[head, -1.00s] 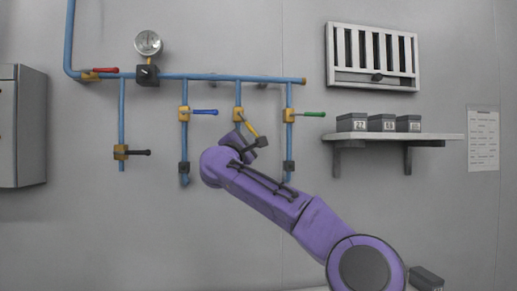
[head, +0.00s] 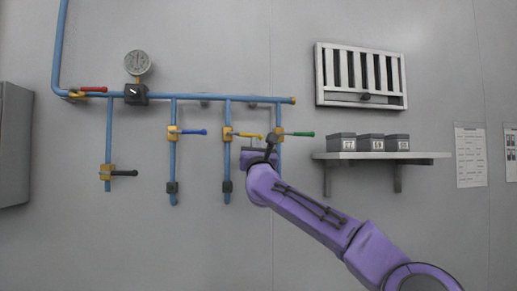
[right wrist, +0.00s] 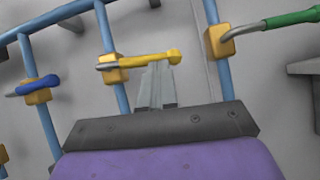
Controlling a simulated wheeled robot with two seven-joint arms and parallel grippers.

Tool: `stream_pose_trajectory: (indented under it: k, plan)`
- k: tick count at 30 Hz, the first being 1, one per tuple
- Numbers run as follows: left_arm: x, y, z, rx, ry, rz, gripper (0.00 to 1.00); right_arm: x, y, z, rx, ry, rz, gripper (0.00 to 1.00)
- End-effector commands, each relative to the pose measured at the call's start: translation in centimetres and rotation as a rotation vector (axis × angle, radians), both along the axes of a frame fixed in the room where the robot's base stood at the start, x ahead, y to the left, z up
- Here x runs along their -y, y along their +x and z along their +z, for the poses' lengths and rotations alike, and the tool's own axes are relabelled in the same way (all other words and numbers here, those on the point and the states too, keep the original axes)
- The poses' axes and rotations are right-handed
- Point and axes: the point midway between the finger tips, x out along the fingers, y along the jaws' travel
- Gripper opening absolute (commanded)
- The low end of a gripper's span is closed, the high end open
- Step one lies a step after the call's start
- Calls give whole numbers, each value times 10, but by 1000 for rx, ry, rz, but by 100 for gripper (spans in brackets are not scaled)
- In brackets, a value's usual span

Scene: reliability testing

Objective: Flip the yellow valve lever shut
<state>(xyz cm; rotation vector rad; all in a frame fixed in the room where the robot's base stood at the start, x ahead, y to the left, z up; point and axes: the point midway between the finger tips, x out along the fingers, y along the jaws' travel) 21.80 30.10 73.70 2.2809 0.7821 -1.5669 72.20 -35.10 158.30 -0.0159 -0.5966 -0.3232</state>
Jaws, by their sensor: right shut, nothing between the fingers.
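The yellow valve lever (head: 250,136) now points right, roughly horizontal, across its vertical blue pipe. In the right wrist view the yellow lever (right wrist: 145,60) runs from its yellow valve body to a knobbed end. My right gripper (head: 268,143) is at the lever's free end, at the end of my purple arm. In the right wrist view its fingers (right wrist: 157,75) are shut with nothing between them, just below the lever's outer part. I cannot tell whether they touch it. My left gripper is not in view.
The green lever (head: 298,134) is close to the right of my gripper, and the blue lever (head: 192,132) is to its left. Red (head: 92,89) and black (head: 123,173) levers sit further left. A shelf (head: 430,155) with boxes and a vent (head: 322,75) are on the right.

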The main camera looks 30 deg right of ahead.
Motion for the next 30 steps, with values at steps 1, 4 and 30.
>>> stream_pose_trajectory:
  k: [1, 4, 30]
  plan:
    - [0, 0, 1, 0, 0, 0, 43, 0, 0, 2, 1, 4, 1, 0]
    - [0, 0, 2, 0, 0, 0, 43, 3, -1, 5, 2, 5, -1, 0]
    - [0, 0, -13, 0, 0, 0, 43, 4, -3, -6, 3, 8, -2, 0]
